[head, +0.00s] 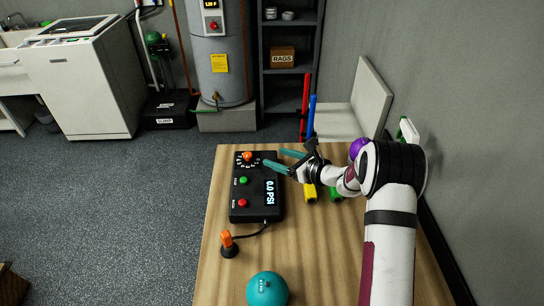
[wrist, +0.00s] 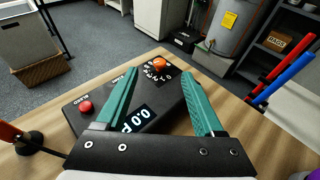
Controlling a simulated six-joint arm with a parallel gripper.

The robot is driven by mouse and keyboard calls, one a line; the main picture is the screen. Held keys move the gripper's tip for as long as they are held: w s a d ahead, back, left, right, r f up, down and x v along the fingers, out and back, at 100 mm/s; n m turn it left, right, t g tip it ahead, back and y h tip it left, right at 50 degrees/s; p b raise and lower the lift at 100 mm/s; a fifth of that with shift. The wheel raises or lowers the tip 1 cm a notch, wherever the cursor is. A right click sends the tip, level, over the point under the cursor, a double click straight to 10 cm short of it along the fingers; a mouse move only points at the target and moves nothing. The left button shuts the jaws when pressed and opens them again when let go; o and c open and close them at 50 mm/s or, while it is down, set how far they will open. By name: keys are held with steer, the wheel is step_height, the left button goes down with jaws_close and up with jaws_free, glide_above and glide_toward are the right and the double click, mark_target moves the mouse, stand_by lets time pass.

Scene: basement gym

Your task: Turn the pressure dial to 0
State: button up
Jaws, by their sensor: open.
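The black control box (head: 240,214) lies on the wooden table. Its orange pressure dial (head: 248,156) sits at the far end inside a ring of white marks. The box also has a green button (head: 243,180), a red button (head: 242,203) and a display (head: 269,192) reading 0.0 PSI. My gripper (head: 276,158) is open and empty, with teal fingers pointing toward the dial from the right. In the wrist view the dial (wrist: 159,63) stands ahead of and between the open fingers (wrist: 163,88), apart from them. Its exact pointer setting is too small to read.
A teal ball (head: 267,289) and an orange-topped lever (head: 228,243), cabled to the box, stand at the table's near side. Yellow (head: 310,194) and green (head: 335,194) items and a purple ball (head: 358,148) lie near my arm. The table's near middle is mostly clear.

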mark_target(248, 155)
steer(key=s, duration=0.1)
steer(key=s+m+h, duration=0.1)
steer(key=s+a+f+m+h, duration=0.1)
steer(key=shift+t, duration=0.4)
steer(key=shift+w+a+f+h, duration=0.15)
steer(key=shift+a+f+h, duration=0.05)
steer(key=shift+f+h, duration=0.2)
steer(key=x, duration=1.5)
steer(key=shift+r, duration=0.2)
jaws_close()
